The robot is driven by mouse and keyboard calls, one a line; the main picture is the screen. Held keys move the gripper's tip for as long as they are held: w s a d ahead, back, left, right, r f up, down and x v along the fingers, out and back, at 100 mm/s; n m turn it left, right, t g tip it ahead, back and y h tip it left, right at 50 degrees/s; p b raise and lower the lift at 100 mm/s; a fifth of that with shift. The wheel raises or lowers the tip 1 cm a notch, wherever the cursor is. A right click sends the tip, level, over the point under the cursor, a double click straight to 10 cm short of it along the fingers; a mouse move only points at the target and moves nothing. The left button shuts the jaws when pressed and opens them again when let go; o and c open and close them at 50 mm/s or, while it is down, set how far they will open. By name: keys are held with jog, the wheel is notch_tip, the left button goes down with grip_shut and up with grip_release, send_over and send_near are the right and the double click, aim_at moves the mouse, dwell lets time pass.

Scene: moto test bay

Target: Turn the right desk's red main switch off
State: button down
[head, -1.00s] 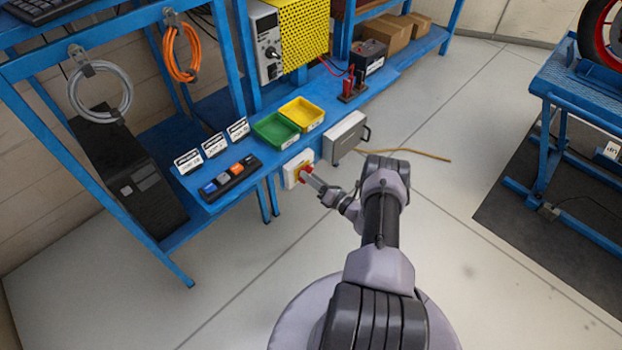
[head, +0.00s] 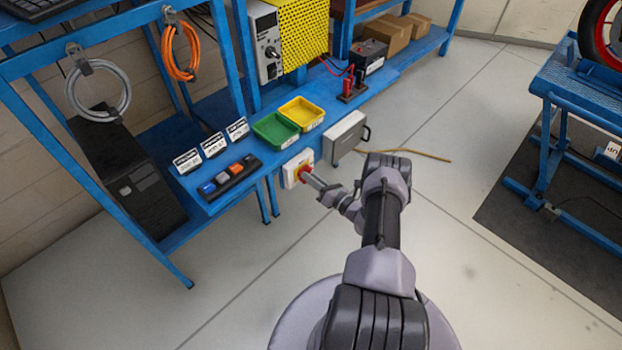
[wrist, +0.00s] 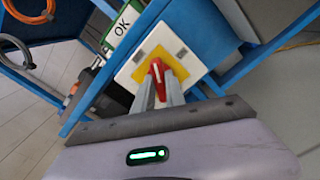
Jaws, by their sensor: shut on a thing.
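The red main switch (wrist: 157,80) is a rotary handle on a yellow plate in a white box (head: 290,172) fixed to the front edge of the blue desk. In the wrist view the handle sits between the two fingers of my gripper (wrist: 165,88), which is shut on it. In the head view my gripper (head: 310,178) reaches the box from the right and hides part of the handle. In the wrist view the white box is tilted in the picture, and the handle stands close to the picture's vertical.
A green tray (head: 276,131) and a yellow tray (head: 302,112) stand on the desk above the switch. A grey metal case (head: 345,136) is just right of it. A black strip with coloured buttons (head: 230,178) lies to the left. The floor around my arm is clear.

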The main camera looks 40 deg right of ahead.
jog(key=n+b, duration=0.1)
jog(key=n, duration=0.5)
jog(key=shift+n+b, duration=0.3)
jog(key=shift+n, duration=0.1)
dwell(0.4)
jog(key=c, duration=1.4)
grip_release()
jog(key=s+p, duration=0.1)
jog(key=s, duration=0.4)
jog(key=s+d+p, duration=0.1)
jog(key=s, duration=0.5)
jog(key=s+p, duration=0.1)
jog(key=s, duration=0.5)
jog(key=shift+s+d+p, duration=0.15)
jog(key=shift+p, duration=0.2)
jog(key=shift+r, duration=0.1)
